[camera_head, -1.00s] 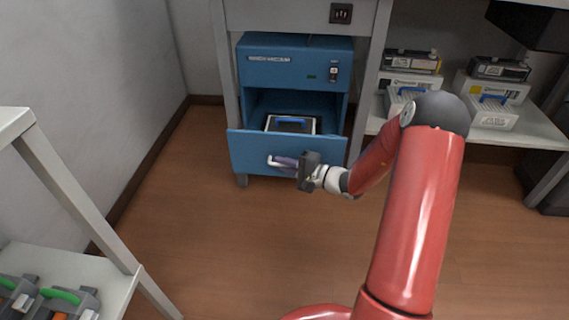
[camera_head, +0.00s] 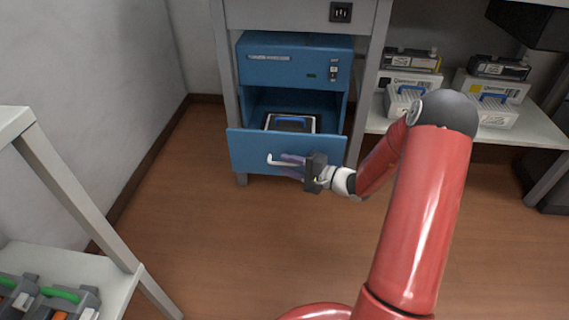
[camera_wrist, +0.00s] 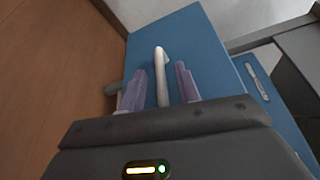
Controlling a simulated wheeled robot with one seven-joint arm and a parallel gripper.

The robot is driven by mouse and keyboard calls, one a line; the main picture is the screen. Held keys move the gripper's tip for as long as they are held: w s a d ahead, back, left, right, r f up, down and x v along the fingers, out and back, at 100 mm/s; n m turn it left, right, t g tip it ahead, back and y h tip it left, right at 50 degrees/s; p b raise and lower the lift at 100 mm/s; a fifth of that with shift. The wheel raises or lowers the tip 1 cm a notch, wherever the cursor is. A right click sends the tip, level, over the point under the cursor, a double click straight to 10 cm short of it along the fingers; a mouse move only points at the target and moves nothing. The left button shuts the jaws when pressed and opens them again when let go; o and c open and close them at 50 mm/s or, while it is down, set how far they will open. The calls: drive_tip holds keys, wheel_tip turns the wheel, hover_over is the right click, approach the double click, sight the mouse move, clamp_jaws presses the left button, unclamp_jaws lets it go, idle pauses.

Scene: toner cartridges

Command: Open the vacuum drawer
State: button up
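The blue vacuum drawer (camera_head: 248,150) is pulled out below the blue bench vacuum housing (camera_head: 290,68). Its front panel also shows in the wrist view (camera_wrist: 205,70). A pale bar handle (camera_head: 276,160) is on the drawer front, and it also shows in the wrist view (camera_wrist: 160,62). My gripper (camera_head: 288,164) is in front of the drawer at the handle. In the wrist view its two purple fingers (camera_wrist: 160,75) are spread apart, with the handle between them and visible gaps on both sides. The palm hides the near part of the handle.
A dark, light-rimmed item with a blue handle (camera_head: 290,123) lies in the drawer. Cartridges and boxes (camera_head: 410,60) stand on the right shelf (camera_head: 535,128). A white shelf (camera_head: 110,275) with green-handled items is at lower left. The wooden floor (camera_head: 210,240) ahead is clear.

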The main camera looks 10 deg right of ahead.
drive_tip(key=v, duration=0.5)
drive_tip(key=shift+s+d, duration=0.25)
drive_tip(key=shift+r, duration=0.1)
drive_tip(key=s+a+r+n+g+h+p, duration=0.4)
drive_tip(key=s+a+r+n+g, duration=0.5)
drive_tip(key=s+r, duration=0.45)
drive_tip(key=s+d+r+n+t+h+p, duration=0.1)
drive_tip(key=s+d+r+t+h+p, duration=0.2)
drive_tip(key=s+r+h, duration=0.6)
drive_tip(key=s+d+r+p, duration=0.1)
drive_tip(key=s+d+r, duration=0.1)
drive_tip(key=s+r, duration=0.2)
drive_tip(key=shift+s+t+p, duration=0.2)
drive_tip(key=shift+t+p, duration=0.1)
